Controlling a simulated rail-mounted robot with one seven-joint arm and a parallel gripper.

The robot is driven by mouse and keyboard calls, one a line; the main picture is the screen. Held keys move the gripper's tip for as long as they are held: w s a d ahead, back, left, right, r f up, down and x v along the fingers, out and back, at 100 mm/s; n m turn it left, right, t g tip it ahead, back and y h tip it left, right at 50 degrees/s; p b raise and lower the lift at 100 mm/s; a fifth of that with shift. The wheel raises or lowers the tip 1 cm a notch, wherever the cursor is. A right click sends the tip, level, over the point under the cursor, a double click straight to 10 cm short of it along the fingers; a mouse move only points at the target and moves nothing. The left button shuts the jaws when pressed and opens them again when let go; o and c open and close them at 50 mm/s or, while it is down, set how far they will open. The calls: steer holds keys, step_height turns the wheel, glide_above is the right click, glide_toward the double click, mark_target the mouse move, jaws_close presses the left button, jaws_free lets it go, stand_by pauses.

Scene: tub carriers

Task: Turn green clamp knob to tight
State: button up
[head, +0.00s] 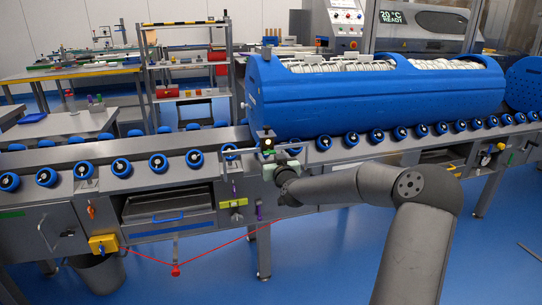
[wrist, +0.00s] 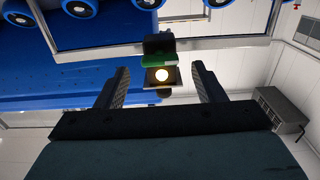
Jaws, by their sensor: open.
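A green part (wrist: 158,60), which looks like the green clamp knob, sits against a black block in the wrist view. A dark square with a bright round disc (wrist: 161,75) shows just below it in the picture. My gripper (wrist: 160,68) is open, with one finger on each side of the green part and space between; no contact shows. In the head view my gripper (head: 268,158) is at the conveyor's front edge, below a small black fitting (head: 267,139). My wrist hides much of the spot there, and I cannot make out the knob or its setting.
A large blue tub carrier (head: 380,100) lies on the conveyor just behind my gripper. Blue rollers (head: 158,163) line the front edge. A red cord with a red pull (head: 176,270) hangs below. A grey bin (head: 100,273) stands on the floor at left.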

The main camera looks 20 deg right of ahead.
mark_target(269, 152)
steer(key=shift+w+d, duration=0.2)
steer(key=shift+w, duration=1.2)
steer(key=c, duration=1)
